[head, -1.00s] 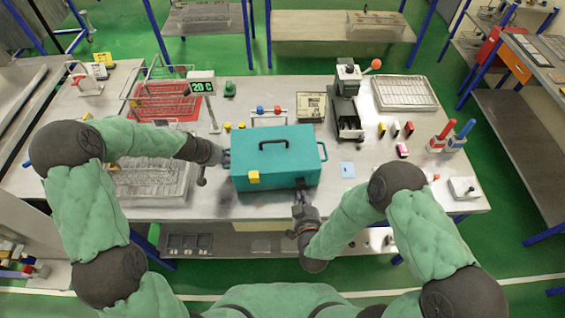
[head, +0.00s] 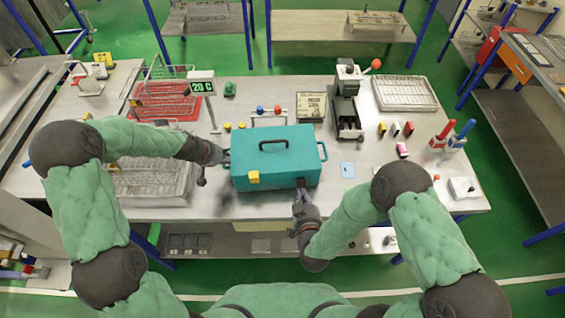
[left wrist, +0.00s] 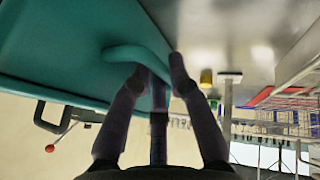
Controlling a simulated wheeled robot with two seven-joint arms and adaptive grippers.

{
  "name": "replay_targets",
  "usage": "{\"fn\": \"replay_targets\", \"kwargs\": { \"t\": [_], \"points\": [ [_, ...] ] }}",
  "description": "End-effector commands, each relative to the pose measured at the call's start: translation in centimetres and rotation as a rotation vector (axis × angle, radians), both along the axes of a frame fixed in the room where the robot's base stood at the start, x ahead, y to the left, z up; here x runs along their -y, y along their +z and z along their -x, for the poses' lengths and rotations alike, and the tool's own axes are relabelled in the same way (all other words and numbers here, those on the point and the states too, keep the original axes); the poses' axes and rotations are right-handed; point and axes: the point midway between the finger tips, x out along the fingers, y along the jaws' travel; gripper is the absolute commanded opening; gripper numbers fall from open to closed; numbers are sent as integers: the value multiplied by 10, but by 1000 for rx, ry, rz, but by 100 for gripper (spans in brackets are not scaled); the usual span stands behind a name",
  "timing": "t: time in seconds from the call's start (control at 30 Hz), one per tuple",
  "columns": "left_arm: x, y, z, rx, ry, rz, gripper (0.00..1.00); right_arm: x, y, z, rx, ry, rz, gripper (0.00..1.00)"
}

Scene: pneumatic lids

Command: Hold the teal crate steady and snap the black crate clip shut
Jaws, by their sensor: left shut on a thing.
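The teal crate (head: 275,170) sits on the grey workbench with its lid down and a black handle on top. A yellow clip (head: 253,177) is on the left of its front face. The black clip (head: 301,183) is on the right of that face, small and partly covered by my right gripper. My left gripper (head: 226,157) is at the crate's left side. The left wrist view shows its fingers (left wrist: 155,75) shut on the crate's teal side handle (left wrist: 138,55). My right gripper (head: 301,194) is just in front of the black clip; whether its fingers are open is too small to tell.
A wire tray (head: 150,182) lies left of the crate. A red rack (head: 165,105) and a display (head: 201,82) stand behind it. A lever press (head: 348,105) stands behind right. A blue card (head: 347,170) lies right of the crate, with bare bench around it.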

Motion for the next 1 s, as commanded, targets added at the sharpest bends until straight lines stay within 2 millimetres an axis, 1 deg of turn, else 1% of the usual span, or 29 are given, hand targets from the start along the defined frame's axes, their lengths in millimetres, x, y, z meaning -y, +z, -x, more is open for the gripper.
{"fn": "replay_targets", "kwargs": {
  "t": [1.0],
  "points": [
    [0,1,-1,2,2,0,0,0,9,-2,1,0,0,0]
  ]
}}
